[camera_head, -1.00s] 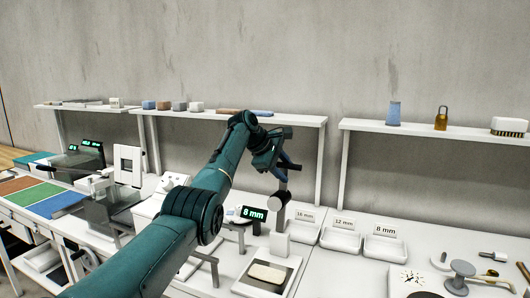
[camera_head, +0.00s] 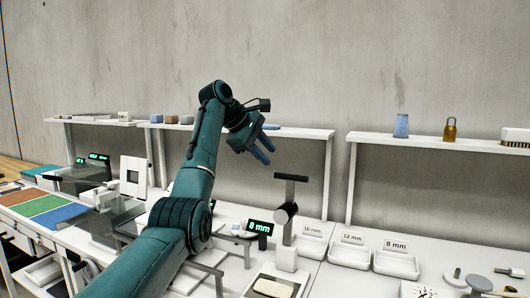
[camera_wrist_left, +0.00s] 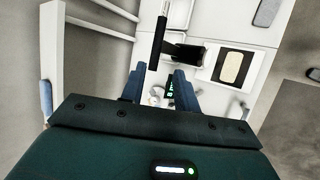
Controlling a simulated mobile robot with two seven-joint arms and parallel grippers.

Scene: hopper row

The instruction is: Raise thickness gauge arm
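The thickness gauge has a white post (camera_head: 287,258), a dark round pivot (camera_head: 286,212) and a lever arm (camera_head: 290,195). The arm stands upright, with a black crossbar handle (camera_head: 291,178) at its top. The handle also shows in the left wrist view (camera_wrist_left: 158,40). A beige block (camera_head: 273,288) lies on the gauge's dark plate below, also seen in the left wrist view (camera_wrist_left: 232,67). The display (camera_head: 259,227) reads 8 mm. My left gripper (camera_head: 266,155) is open and empty, above and left of the handle, apart from it. My right gripper is out of view.
Trays marked 16 mm (camera_head: 310,250), 12 mm (camera_head: 350,256) and 8 mm (camera_head: 396,264) stand right of the gauge. Shelves line the wall behind; the right one holds a blue cup (camera_head: 401,126) and a brass padlock (camera_head: 450,130). Wall space above is free.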

